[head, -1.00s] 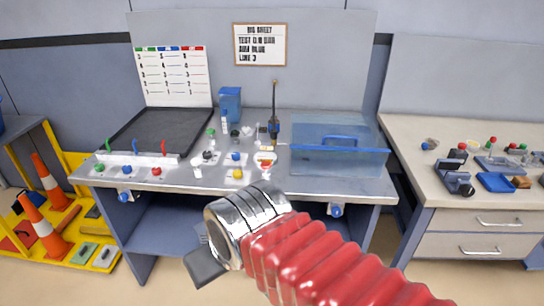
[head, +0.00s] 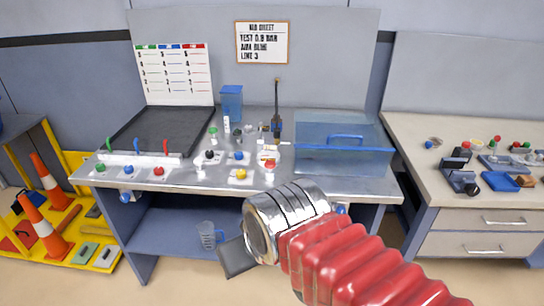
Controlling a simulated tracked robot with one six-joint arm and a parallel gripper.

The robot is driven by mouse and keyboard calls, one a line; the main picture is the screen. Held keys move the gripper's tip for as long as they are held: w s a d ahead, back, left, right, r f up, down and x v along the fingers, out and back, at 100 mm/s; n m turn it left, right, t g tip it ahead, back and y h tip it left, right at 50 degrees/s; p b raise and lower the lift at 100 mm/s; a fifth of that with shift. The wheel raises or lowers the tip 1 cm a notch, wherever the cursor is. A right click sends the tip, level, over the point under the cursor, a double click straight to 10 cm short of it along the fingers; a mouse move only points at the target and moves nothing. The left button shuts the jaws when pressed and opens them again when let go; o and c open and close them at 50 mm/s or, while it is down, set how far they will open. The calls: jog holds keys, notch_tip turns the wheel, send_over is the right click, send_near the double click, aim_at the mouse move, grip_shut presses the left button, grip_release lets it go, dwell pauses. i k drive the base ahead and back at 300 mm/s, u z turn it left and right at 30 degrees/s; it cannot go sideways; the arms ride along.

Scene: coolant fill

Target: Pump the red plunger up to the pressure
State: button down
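A small red-topped part (head: 270,165) stands on a pale base near the front middle of the bench; it may be the red plunger, but it is too small to be sure. A red knob (head: 158,171) and a red lever (head: 165,147) are at the left of the bench. A pressure reading cannot be made out. My gripper (head: 236,258) shows as one dark flat finger below my silver wrist, in front of the bench and apart from the red-topped part. The other finger is hidden, so its opening cannot be told.
The grey bench (head: 330,184) holds small coloured knobs, a tall black device (head: 277,120) and a clear blue bin (head: 343,150). A jug (head: 207,235) stands on the lower shelf. A sheet (head: 262,43) on the wall reads "TEST 0.9 BAR". A side counter (head: 420,165) is right.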

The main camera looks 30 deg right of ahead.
aim_at(270, 165)
jog(key=u, duration=0.05)
jog(key=i, duration=1)
jog(key=z, duration=0.05)
